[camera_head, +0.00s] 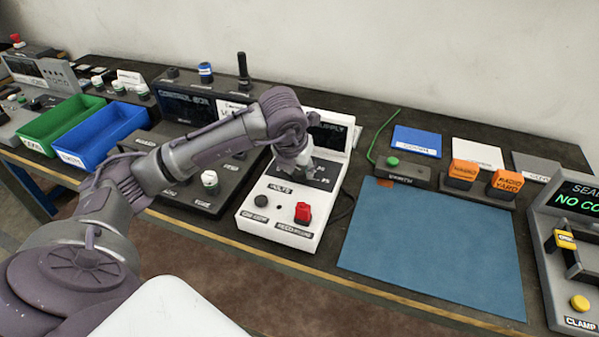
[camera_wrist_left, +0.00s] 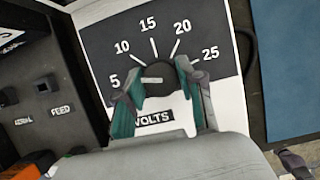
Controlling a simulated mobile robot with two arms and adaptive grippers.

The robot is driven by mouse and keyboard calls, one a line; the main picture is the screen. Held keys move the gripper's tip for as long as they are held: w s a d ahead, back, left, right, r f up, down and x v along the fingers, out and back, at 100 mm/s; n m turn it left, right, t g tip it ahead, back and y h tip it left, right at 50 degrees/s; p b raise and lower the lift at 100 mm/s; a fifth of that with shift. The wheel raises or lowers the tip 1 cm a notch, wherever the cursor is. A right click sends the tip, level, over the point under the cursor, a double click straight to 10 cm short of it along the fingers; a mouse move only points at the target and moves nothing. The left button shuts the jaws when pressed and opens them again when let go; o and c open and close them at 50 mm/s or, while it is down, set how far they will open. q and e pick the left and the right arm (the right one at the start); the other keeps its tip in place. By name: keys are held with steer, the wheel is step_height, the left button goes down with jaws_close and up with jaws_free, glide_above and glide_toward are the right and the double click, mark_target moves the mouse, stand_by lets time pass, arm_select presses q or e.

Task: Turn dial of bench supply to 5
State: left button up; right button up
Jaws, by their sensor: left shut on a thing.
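The bench supply (camera_head: 277,213) is a white box with a dark VOLTS scale, a red switch and a dark round button. In the left wrist view its dial (camera_wrist_left: 157,78) is a dark round knob with a white line. The line lies nearly level, toward the left side where the 5 is printed. The scale (camera_wrist_left: 110,33) reads 5, 10, 15, 20 and 25. My left gripper (camera_wrist_left: 160,74) is shut on the dial, one teal-padded finger on each side. In the head view my left gripper (camera_head: 304,160) covers the dial.
A dark control box (camera_head: 190,105) with knobs stands left of the supply, with green (camera_head: 62,126) and blue bins beyond. A blue mat (camera_head: 430,245) lies at right, mostly clear. Orange blocks (camera_head: 463,172) stand behind it, and a clamp unit (camera_head: 575,255) is at far right.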

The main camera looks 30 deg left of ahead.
arm_select(q)
steer(key=shift+n, duration=0.5)
steer(key=shift+y+b, duration=0.3)
steer(key=o, duration=1.1)
steer(key=shift+o, duration=0.2)
steer(key=shift+r, duration=0.1)
steer(key=v, duration=1.2)
